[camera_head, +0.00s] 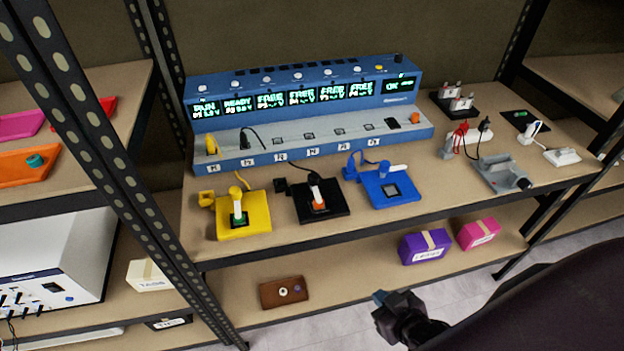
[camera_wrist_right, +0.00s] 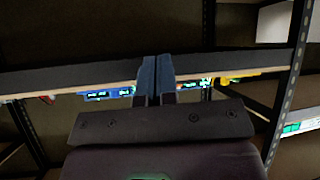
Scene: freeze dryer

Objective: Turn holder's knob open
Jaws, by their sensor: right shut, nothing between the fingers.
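A grey holder (camera_head: 500,172) lies on the right part of the shelf. A dark round knob (camera_head: 524,184) sits at its front right corner. The knob's exact setting is too small to tell. My right gripper (camera_head: 381,298) is shut and empty, in front of and below the shelf's front edge, left of the holder and apart from it. In the right wrist view its blue-grey fingertips (camera_wrist_right: 156,66) are together, with a dark shelf edge behind them. The holder cannot be made out in that view. My left gripper is not in view.
A blue multi-display station (camera_head: 310,145) stands at the shelf's back. Yellow (camera_head: 255,222), black (camera_head: 333,209) and blue (camera_head: 405,198) pads lie before it. Purple (camera_head: 424,246) and pink (camera_head: 478,234) boxes stand on the lower shelf. Perforated posts (camera_head: 175,236) flank the shelf. The floor is clear.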

